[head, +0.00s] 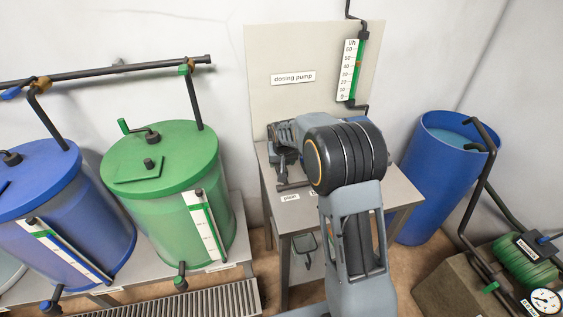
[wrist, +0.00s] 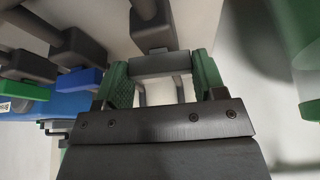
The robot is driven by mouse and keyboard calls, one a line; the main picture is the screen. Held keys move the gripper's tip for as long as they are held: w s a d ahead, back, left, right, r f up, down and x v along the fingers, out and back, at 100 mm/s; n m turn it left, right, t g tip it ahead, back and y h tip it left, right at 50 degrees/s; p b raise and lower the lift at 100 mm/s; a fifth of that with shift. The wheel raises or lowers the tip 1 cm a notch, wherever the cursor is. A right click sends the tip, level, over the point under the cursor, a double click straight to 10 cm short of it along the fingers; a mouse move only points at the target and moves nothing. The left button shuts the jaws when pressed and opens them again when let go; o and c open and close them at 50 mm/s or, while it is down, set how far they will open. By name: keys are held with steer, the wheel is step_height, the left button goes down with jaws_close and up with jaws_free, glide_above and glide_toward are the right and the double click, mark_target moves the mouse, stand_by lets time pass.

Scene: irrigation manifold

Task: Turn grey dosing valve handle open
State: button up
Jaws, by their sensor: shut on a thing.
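The grey dosing valve handle (wrist: 160,64) is a dark grey bar in the upper middle of the wrist view, below a dark grey pipe. My gripper (wrist: 161,76) is shut on it, with a green-padded finger at each side of the bar. In the head view my arm hides most of the area in front of the dosing pump panel (head: 313,107), and I cannot make out the handle there. How far the handle is turned is not clear.
A blue handle (wrist: 82,79) and a green handle (wrist: 25,90) are left of my gripper in the wrist view. The head view shows a green tank (head: 168,205) and a blue tank (head: 75,235) at left, and an open blue barrel (head: 428,190) at right.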

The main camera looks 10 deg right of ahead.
steer(key=m+b, duration=0.1)
steer(key=m+h+b, duration=0.1)
steer(key=m+b, duration=0.1)
steer(key=m, duration=0.1)
steer(key=shift+w+a+f+g+h+b, duration=0.1)
steer(key=shift+a+f+g+h+b, duration=0.05)
steer(key=shift+f+g+h+b, duration=0.15)
steer(key=m+h+b, duration=0.1)
steer(key=m+b, duration=0.1)
steer(key=m, duration=0.2)
steer(key=shift+a+r+g, duration=0.1)
steer(key=shift+g, duration=0.3)
steer(key=m, duration=0.2)
steer(key=m+g+h+b, duration=0.1)
steer(key=m, duration=0.1)
steer(key=shift+w+r, duration=0.15)
steer(key=shift+r, duration=0.05)
steer(key=shift+w+m+g+p, duration=0.1)
steer(key=shift+m+g+p, duration=0.75)
steer(key=shift+m, duration=1.55)
steer(key=shift+g, duration=0.25)
steer(key=o, duration=0.9)
